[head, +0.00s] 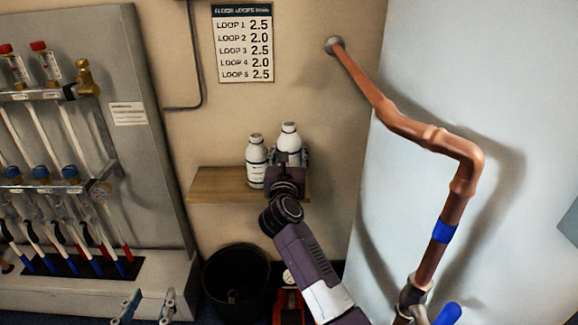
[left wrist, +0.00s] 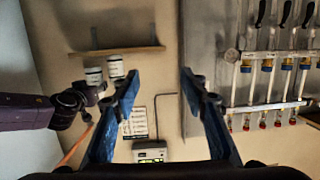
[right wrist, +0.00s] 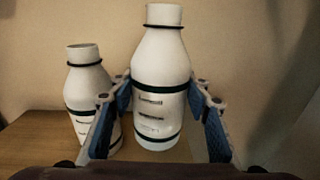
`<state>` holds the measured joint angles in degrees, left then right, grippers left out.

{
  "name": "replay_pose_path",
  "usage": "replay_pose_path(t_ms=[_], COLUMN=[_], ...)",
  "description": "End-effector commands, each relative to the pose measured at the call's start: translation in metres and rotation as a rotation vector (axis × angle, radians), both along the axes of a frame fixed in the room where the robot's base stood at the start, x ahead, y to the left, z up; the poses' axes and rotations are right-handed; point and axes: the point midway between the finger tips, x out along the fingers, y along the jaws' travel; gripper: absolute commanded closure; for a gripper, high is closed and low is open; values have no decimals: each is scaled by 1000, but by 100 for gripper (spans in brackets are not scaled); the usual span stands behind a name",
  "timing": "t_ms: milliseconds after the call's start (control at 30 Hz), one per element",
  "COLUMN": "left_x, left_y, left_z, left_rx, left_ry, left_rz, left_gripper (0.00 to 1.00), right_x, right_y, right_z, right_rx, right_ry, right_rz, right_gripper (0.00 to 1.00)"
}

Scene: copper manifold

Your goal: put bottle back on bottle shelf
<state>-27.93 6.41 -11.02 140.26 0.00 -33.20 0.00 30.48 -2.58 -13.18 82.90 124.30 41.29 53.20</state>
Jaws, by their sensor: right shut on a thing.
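Two white bottles with black bands are at the wooden bottle shelf (head: 215,184) on the back wall. My right gripper (head: 287,170) is shut on the right-hand bottle (head: 290,136); in the right wrist view this bottle (right wrist: 158,70) is upright between the two blue fingers. The other bottle (head: 256,162) stands upright on the shelf, just left of the right gripper's finger in the right wrist view (right wrist: 88,88). The held bottle's base is at shelf level; I cannot tell whether it touches the board. My left gripper (head: 145,306) is open and empty, low in the head view.
A manifold panel (head: 120,60) with tubes and valves stands at the left. A copper pipe (head: 400,122) runs in front of the pale wall at the right. A black bucket (head: 236,280) is below the shelf. A chart (head: 243,45) hangs above it.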

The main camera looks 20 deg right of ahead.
Motion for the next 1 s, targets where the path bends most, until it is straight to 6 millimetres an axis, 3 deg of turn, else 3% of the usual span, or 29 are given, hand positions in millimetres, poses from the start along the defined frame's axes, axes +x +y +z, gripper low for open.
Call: replay_pose_path(t_ms=[167, 400, 533, 1000], left_x=[5, 8, 6, 4], left_y=[-4, -12, -13, -14], left_z=[18, 68, 86, 96], left_rx=[-22, -79, -100, -111], left_ry=[-89, -311, -388, -430], left_rz=[-6, -20, -24, -26], left_gripper=[60, 60, 60, 60], right_x=[0, 0, 0, 0], right_y=[0, 0, 0, 0], right_z=[-11, -32, -38, -41], right_rx=[-1, -2, 0, 0], right_ry=[1, 1, 0, 0], right_rz=[1, 0, 0, 0], right_gripper=[84, 84, 84, 84])
